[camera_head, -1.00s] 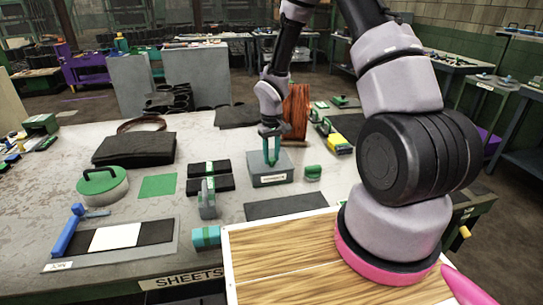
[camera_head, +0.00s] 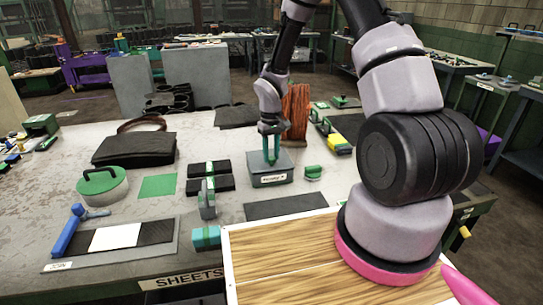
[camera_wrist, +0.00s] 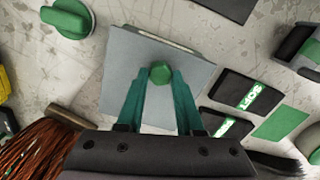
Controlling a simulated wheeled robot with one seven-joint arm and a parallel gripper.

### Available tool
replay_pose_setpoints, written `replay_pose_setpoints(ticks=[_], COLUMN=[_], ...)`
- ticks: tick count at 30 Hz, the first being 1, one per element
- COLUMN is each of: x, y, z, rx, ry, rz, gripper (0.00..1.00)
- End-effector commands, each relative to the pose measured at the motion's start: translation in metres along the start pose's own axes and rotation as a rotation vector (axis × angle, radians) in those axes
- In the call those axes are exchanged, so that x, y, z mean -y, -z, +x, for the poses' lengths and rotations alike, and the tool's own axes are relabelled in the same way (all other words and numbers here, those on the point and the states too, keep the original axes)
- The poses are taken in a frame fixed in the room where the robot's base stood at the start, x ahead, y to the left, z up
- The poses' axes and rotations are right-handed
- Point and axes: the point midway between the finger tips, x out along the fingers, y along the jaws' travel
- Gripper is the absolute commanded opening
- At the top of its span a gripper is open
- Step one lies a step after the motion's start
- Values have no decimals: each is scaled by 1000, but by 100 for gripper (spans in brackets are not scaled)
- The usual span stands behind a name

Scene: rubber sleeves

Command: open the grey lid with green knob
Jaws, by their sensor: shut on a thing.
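The grey lid (camera_head: 270,158) sits on top of a low grey box with a white label (camera_head: 270,180) near the middle of the table. In the wrist view the square grey lid (camera_wrist: 195,75) fills the middle, with its green knob (camera_wrist: 160,73) between my fingertips. My gripper (camera_head: 271,157), with teal fingers, points down over the box and is shut on the knob. In the head view the fingers hide most of the knob. I cannot tell whether there is any gap between lid and box.
A small green-handled piece (camera_head: 313,172) stands just right of the box. Black bundles with green bands (camera_head: 209,176) lie to its left. An orange brush-like bundle (camera_head: 296,112) stands behind. A dark mat (camera_head: 286,206) lies in front, and a wooden board (camera_head: 290,265) fills the foreground.

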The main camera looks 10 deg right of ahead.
Motion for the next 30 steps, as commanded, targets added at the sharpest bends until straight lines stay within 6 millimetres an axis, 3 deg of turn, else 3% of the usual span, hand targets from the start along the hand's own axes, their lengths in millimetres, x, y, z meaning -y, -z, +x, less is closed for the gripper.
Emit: replay_pose_setpoints(ticks=[19, 30], x=[-10, -22], y=[42, 81], z=[-52, -76], rx=[491, 476], ry=[133, 127], rz=[0, -2], gripper=[0, 0])
